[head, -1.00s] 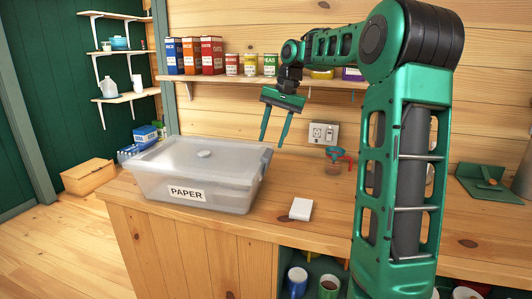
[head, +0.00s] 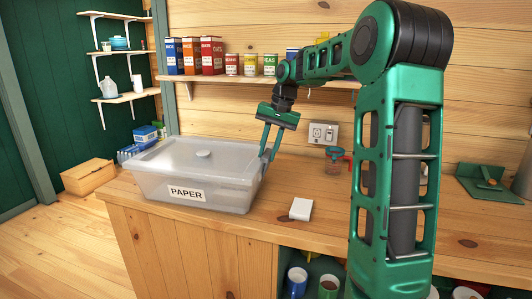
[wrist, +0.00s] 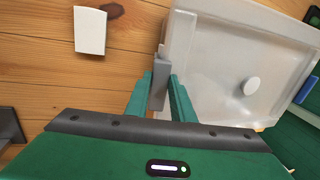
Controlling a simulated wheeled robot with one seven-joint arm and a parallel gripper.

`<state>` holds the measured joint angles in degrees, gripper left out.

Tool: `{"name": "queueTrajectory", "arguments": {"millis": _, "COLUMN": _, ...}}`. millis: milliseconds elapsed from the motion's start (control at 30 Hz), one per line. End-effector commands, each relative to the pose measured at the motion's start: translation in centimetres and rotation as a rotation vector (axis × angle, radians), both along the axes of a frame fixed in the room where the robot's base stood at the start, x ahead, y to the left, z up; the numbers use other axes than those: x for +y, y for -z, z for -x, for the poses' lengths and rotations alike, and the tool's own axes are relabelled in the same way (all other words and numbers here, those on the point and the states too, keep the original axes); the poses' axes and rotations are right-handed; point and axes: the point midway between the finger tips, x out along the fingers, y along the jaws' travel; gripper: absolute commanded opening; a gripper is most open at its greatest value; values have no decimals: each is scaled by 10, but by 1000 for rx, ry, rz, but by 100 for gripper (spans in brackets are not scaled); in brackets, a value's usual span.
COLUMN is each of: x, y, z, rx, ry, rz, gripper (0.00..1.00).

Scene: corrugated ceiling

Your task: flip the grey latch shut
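The grey latch (wrist: 160,82) is on the side of a translucent lidded box (head: 200,162) labelled PAPER, at the box's right end in the head view. In the wrist view the latch sticks out from the box's edge, between my two fingers. My gripper (head: 267,157) points down at that end of the box. In the wrist view my gripper (wrist: 160,78) looks open, one green finger on each side of the latch, with a narrow gap; contact is not clear. In the head view the fingers mostly hide the latch.
A white block (head: 300,209) lies on the wooden counter (head: 285,180) right of the box. Cans and cartons line the wall shelf (head: 230,78). A blue piece (wrist: 306,90) shows at the box's opposite edge.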

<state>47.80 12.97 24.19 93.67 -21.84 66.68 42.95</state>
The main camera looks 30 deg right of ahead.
Motion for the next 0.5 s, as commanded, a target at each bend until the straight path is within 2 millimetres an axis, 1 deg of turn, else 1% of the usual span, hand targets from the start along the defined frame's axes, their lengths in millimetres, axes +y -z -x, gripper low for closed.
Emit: {"name": "queueTrajectory", "arguments": {"millis": 500, "x": 6, "y": 1, "z": -8, "rx": 77, "ry": -4, "rz": 75, "gripper": 0}}
